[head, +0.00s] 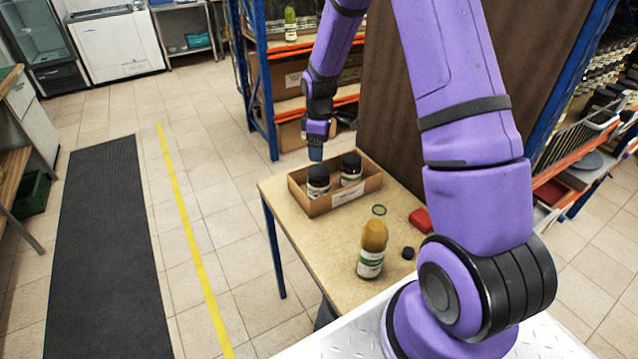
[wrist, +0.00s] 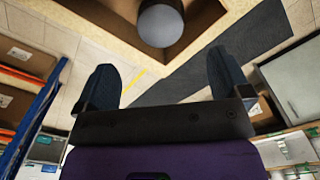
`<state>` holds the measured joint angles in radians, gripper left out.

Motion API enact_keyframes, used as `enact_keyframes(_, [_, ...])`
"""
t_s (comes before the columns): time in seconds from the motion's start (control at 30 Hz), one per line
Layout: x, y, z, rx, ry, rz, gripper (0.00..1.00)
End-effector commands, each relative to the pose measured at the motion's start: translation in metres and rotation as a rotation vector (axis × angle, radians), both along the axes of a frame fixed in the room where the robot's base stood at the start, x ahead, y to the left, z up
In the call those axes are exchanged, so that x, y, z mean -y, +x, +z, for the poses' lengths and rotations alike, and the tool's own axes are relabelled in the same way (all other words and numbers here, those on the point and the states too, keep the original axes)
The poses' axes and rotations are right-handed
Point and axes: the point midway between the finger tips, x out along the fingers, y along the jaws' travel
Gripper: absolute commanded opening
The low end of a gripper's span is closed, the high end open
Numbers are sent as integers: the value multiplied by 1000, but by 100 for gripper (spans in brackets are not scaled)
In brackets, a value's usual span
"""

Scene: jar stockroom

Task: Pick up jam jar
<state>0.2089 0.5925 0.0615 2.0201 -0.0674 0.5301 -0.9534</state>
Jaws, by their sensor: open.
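Two jars with dark lids and pale labels stand upright in an open cardboard box (head: 330,199) on the small table (head: 290,213). One is the left jar (head: 318,182), the other the right jar (head: 351,169). My gripper (head: 316,153) is above the box, just over the left jar, and apart from it as far as I can tell. In the wrist view my gripper (wrist: 161,85) has its two dark fingers spread with nothing between them. A round dark jar lid (wrist: 161,24) shows beyond the fingertips, inside the box's corner (wrist: 185,48). Which jar holds jam is unreadable.
On the table a bottle of yellow-orange liquid (head: 373,243) stands near the front, beside a small black cap (head: 408,253) and a red object (head: 421,220). A brown panel (head: 396,110) and blue-framed shelving (head: 262,80) rise behind. The floor left of the table is clear.

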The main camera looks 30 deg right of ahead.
Motion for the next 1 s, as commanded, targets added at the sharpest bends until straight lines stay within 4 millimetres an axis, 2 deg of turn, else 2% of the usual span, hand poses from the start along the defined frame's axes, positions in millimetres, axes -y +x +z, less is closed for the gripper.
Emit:
enact_keyframes(0.2, [0, -1, -33, -4, 0, -1, 96])
enact_keyframes(0.47, [0, 0, -50, -1, 0, -2, 96])
enact_keyframes(0.73, [-1, 0, -86, -4, 0, -1, 96])
enact_keyframes(1.0, [-1, 1, -96, -1, -1, -2, 96])
